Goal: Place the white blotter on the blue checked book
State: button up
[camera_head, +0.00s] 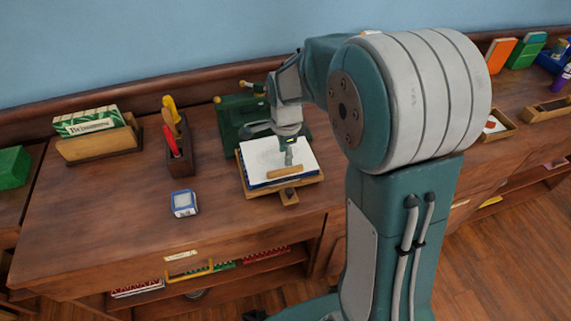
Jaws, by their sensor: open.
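A white flat pad (262,163), which looks like the white blotter, lies in a wooden stand (252,192) on the desk. A dark blue edge (304,176) shows beneath the pad; I cannot tell whether it is the blue checked book, as no check pattern is clear. A short tan wooden bar (285,171) lies across the pad's front part. My gripper (277,146) is open, pointing down over the pad and hiding part of it. I cannot tell whether its fingertips touch the pad. A small blue and white block (184,205) sits on the desk to the left.
A dark green box (232,118) stands behind the pad. A wooden holder (178,150) with red and yellow handles and a rack of green-white booklets (88,122) stand to the left. My arm hides much of the right side.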

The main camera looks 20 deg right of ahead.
jog(key=s+r+n+t, duration=0.3)
jog(key=s+r+n, duration=0.6)
jog(key=r, duration=0.4)
jog(key=s+r+n+t, duration=0.1)
jog(key=s+n+t, duration=0.1)
jog(key=s+n, duration=0.7)
jog(key=s, duration=0.2)
jog(key=shift+s+r, duration=0.25)
jog(key=shift+s, duration=0.15)
jog(key=shift+s, duration=0.1)
